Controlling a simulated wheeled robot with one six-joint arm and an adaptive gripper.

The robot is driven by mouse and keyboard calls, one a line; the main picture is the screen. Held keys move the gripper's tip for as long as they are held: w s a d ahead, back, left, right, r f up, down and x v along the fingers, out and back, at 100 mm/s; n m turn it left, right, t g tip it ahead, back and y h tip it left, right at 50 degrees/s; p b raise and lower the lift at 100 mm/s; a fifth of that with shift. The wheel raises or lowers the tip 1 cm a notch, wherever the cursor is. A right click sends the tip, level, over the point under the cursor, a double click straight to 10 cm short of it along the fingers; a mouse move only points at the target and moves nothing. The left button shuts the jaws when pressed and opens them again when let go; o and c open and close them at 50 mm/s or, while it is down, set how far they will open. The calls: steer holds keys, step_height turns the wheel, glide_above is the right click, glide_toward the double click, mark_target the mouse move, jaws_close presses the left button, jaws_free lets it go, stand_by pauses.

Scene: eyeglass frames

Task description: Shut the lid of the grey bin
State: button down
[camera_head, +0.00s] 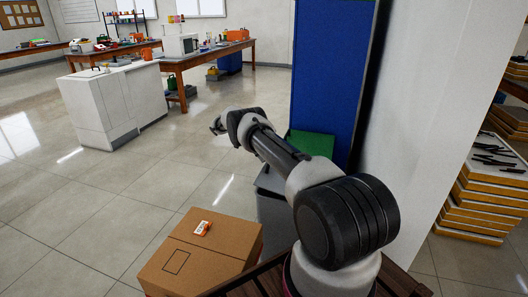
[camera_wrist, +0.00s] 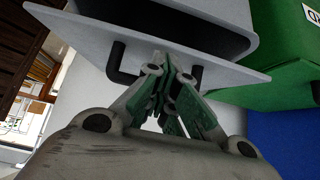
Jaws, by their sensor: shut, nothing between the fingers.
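The grey bin (camera_head: 272,212) stands below my arm in the head view, partly hidden by it. In the head view my gripper (camera_head: 216,126) is at the arm's far end. The lid's exact angle is unclear.
A green bin (camera_head: 312,143) stands beside the grey one and shows in the wrist view (camera_wrist: 285,45). A blue panel (camera_head: 325,70) rises behind it. A cardboard box (camera_head: 190,262) sits at the front left. Open tiled floor (camera_head: 90,190) lies to the left.

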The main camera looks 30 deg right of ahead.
steer(key=shift+s+d+f, duration=0.15)
steer(key=shift+f, duration=0.25)
steer(key=shift+r, duration=0.1)
steer(key=s+d+r+m+t+y, duration=0.1)
steer(key=s+d+r, duration=0.15)
steer(key=r, duration=0.75)
steer(key=s+d+r+t+y, duration=0.1)
steer(key=s+d+r+y, duration=0.15)
steer(key=r, duration=0.85)
steer(key=f+t, duration=0.1)
steer(key=f, duration=0.5)
steer(key=w+a+f+t+y, duration=0.1)
steer(key=f, duration=0.5)
steer(key=a+f+t, duration=0.1)
steer(key=f, duration=0.5)
steer(key=shift+w+f+n+t, duration=0.3)
steer(key=shift+f+n, duration=0.05)
steer(key=shift+n, duration=0.05)
